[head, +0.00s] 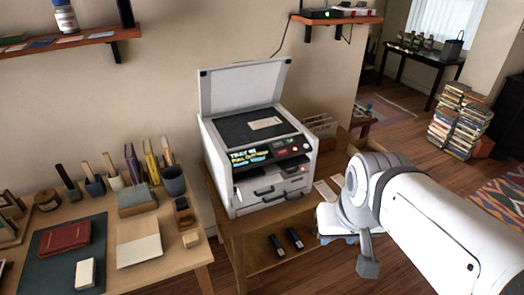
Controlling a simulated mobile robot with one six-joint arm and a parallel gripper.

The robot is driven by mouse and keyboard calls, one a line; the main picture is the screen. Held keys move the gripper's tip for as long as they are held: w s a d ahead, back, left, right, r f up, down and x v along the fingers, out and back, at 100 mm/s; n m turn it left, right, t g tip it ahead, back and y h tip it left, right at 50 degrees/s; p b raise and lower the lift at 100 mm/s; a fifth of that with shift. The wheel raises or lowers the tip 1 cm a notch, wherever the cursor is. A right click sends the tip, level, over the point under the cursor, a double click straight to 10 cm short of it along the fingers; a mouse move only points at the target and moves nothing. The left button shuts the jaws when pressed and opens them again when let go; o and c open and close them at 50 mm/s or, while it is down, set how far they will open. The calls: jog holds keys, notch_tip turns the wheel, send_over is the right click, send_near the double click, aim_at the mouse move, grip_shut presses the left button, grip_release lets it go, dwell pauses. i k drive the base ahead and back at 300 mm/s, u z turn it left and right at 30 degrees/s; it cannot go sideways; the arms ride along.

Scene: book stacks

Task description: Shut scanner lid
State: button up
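The scanner (258,160) is a white and black machine on a wooden stand. Its white lid (243,87) stands raised, hinged at the back and leaning toward the wall. A small pale slip (265,123) lies on the dark scanner bed (240,128). My arm reaches in from the right edge. A grey part at its end, seemingly part of my gripper (368,262), hangs in front and to the right of the scanner, apart from the lid. The arm hides most of the gripper, so its opening and any contents cannot be made out.
A wooden desk (190,235) at left holds books, brushes and a grey cup (173,180). Wall shelves hang at upper left (70,42) and above right (340,18). Book stacks (460,120) stand on the floor at right.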

aim_at(234, 87)
jog(key=z, duration=0.1)
jog(key=k, duration=0.4)
jog(key=u, duration=0.15)
jog(key=i, duration=1.85)
jog(key=u, duration=0.75)
